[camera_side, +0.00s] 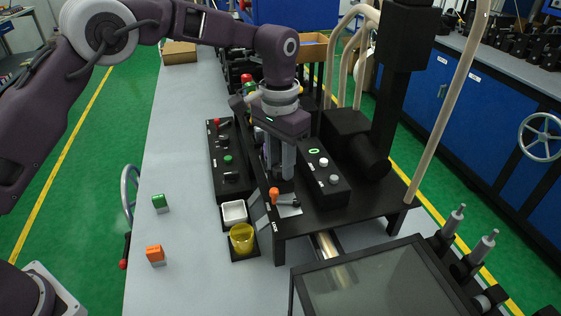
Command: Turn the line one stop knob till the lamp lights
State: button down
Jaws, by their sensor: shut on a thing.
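My gripper (281,174) points straight down between two black control boxes, low over the black stand. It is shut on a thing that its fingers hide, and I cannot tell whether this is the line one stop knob. The left control box (215,150) carries a red button (216,122), a green button (228,159) and dark knobs. The right control box (340,194) has a green-lit ring or display (314,151) and two pale round parts (324,162). I cannot read which part is the line one lamp.
An orange-topped lever (274,194) stands at the stand's front. A dark column and motor (358,148) rise close on the right.

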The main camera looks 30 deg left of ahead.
aim_at(280, 166)
jog(key=shift+r, duration=0.1)
jog(key=c, duration=1.1)
grip_release()
notch_tip(280, 166, up, 7)
jog(key=shift+a+r, duration=0.1)
jog(key=s+a+r+n+t, duration=0.2)
jog(key=s+a+r, duration=0.7)
jog(key=s+r, duration=0.25)
jog(key=s+a+f+t, duration=0.1)
jog(key=s+a+f, duration=0.1)
jog(key=s, duration=0.8)
jog(key=s+a+f+n+t, duration=0.1)
jog(key=s+a+f+t, duration=0.1)
jog(key=s, duration=0.8)
jog(key=shift+s+a+f+t, duration=0.3)
jog(key=shift+s+a+f, duration=0.05)
jog(key=shift+a+f, duration=0.45)
